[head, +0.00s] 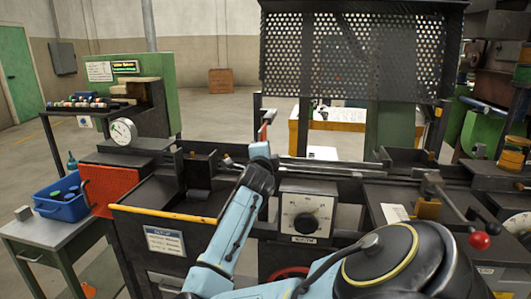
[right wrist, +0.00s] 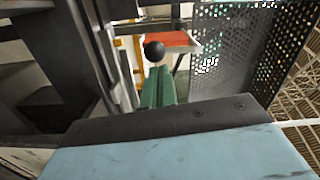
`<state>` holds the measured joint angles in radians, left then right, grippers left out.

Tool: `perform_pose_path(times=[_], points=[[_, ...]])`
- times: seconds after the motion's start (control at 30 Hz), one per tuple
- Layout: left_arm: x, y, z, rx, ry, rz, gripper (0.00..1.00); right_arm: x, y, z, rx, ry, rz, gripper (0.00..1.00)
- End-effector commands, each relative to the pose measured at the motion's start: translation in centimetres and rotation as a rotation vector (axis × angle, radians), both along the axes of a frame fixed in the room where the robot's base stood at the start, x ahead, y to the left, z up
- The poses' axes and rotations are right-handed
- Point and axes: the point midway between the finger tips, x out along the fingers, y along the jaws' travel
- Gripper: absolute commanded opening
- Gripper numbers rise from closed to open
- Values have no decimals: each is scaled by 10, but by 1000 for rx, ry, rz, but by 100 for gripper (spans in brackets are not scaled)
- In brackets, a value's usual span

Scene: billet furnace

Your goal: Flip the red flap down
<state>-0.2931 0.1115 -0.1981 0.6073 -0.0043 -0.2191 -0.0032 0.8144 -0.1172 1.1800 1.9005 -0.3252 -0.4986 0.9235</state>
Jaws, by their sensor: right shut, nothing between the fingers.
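My left gripper is not in view.
A perforated dark guard (head: 350,55) hangs behind the bench, to the right of the gripper. A dial box (head: 306,213) and a lever with a red knob (head: 479,240) are on the right. A red-orange panel (head: 108,188) and a blue bin (head: 62,205) are on the left.

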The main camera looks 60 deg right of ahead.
Motion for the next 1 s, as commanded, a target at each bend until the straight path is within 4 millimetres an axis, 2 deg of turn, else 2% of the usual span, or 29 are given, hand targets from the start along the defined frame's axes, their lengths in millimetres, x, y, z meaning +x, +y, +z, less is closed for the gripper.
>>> perform_pose_path(times=[0.17,0.4,0.53,0.7,1.0], points=[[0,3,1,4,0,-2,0,-3,12,-1,1,0,2,0],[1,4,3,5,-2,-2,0,-17,48,0,1,-1,1,0],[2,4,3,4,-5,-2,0,-23,63,0,1,0,1,0],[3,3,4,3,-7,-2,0,-26,70,0,0,0,0,0],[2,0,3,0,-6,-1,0,-26,70,1,0,0,0,0]])
